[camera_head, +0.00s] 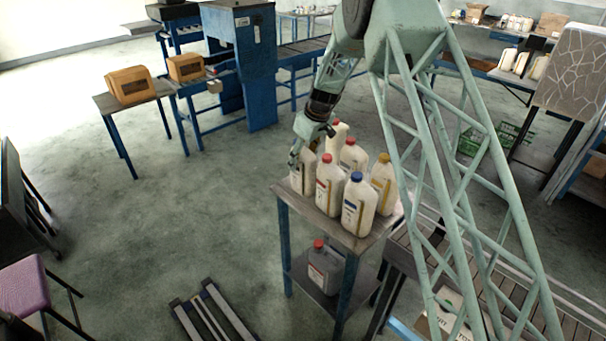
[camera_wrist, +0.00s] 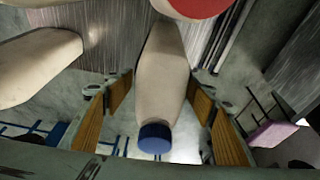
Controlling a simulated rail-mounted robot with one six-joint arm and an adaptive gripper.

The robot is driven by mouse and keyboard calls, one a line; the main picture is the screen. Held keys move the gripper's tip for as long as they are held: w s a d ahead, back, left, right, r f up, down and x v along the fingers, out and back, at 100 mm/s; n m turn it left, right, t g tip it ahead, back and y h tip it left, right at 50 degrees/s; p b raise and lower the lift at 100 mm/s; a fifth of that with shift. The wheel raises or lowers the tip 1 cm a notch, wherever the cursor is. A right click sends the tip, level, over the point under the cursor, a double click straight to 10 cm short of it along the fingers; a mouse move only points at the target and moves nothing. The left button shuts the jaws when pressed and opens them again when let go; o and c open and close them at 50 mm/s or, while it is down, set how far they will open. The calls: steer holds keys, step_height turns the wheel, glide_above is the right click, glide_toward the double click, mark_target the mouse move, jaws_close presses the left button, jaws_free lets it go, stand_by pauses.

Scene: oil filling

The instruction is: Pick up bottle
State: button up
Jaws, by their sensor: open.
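Several white bottles stand grouped on a small table (camera_head: 302,202). They include a red-capped one (camera_head: 330,186) at the front left, a blue-capped one (camera_head: 359,206) at the front, a yellow-capped one (camera_head: 384,184) at the right and another red-capped one (camera_head: 353,154) behind. My gripper (camera_head: 297,153) is at a bottle (camera_head: 304,174) on the table's far-left corner and hides its cap. In the wrist view, a blue-capped white bottle (camera_wrist: 160,85) lies between the open, padded fingers, with gaps visible on both sides. A red cap (camera_wrist: 197,5) and another white bottle (camera_wrist: 35,65) are close by.
A grey red-capped jug (camera_head: 324,268) stands on the table's lower shelf. A roller conveyor (camera_head: 560,300) runs at the right, and a purple stool (camera_head: 25,285) is at the lower left.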

mark_target(299, 168)
steer(key=shift+f, duration=0.1)
stand_by(0.3)
steer(key=shift+p+x, duration=0.75)
steer(key=shift+x, duration=1.7)
steer(key=shift+w, duration=0.1)
steer(key=c, duration=1.5)
steer(key=shift+r, duration=0.2)
steer(key=shift+r+b, duration=0.9)
steer(key=shift+r, duration=3.95)
steer(key=shift+w+a, duration=0.1)
